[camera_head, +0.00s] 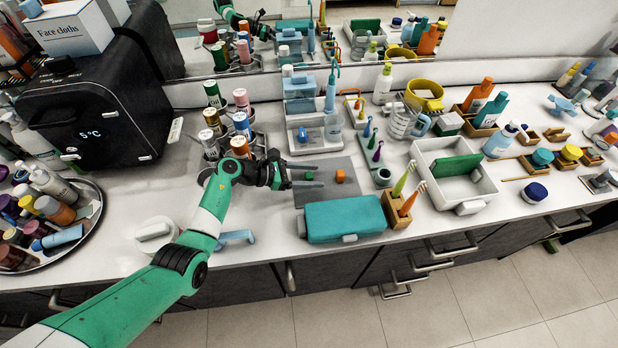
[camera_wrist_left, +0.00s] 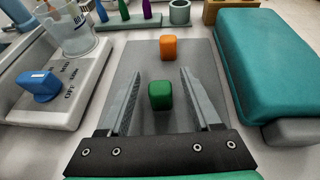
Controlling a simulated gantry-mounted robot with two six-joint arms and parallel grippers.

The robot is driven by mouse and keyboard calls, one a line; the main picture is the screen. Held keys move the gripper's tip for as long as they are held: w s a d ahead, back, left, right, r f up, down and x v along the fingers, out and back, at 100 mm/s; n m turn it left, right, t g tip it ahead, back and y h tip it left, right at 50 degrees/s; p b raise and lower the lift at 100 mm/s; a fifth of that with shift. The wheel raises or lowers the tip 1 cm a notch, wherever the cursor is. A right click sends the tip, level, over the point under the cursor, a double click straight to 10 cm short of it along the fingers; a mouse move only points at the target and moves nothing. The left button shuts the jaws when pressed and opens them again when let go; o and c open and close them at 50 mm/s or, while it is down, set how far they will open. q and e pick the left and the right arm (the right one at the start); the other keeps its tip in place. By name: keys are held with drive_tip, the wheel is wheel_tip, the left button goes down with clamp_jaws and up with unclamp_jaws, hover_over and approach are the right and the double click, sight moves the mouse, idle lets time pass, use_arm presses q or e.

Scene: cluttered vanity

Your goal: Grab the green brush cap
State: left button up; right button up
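The green brush cap (camera_head: 309,175) is a small rounded green block on the grey mat (camera_head: 322,196). It also shows near the middle of the left wrist view (camera_wrist_left: 160,95). My left gripper (camera_head: 319,175) is open over the mat, with its fingers pointing right. In the wrist view the cap lies between the two fingers (camera_wrist_left: 162,73), with a gap on each side. An orange cap (camera_head: 340,176) sits on the mat just beyond the fingertips and also shows in the wrist view (camera_wrist_left: 168,47). My right gripper is not in view.
A teal case (camera_head: 344,219) borders the mat's near side. A clear-tanked device (camera_head: 314,133) stands on its far side. A rack with coloured brushes (camera_head: 377,163) and a wooden toothbrush holder (camera_head: 398,212) stand to the right. Cans (camera_head: 212,121) stand behind my left arm.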

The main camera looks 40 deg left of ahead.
sight(311, 175)
use_arm(q)
clamp_jaws()
drive_tip(key=shift+r, duration=0.5)
wheel_tip(311, 175, up, 3)
drive_tip(key=shift+f+p, duration=0.1)
drive_tip(key=shift+p, duration=0.8)
drive_tip(key=s+d+r+p, duration=0.5)
drive_tip(key=s+d+r, duration=0.3)
drive_tip(key=s, duration=0.3)
drive_tip(key=shift+d+r+p, duration=0.35)
drive_tip(key=shift+r, duration=0.25)
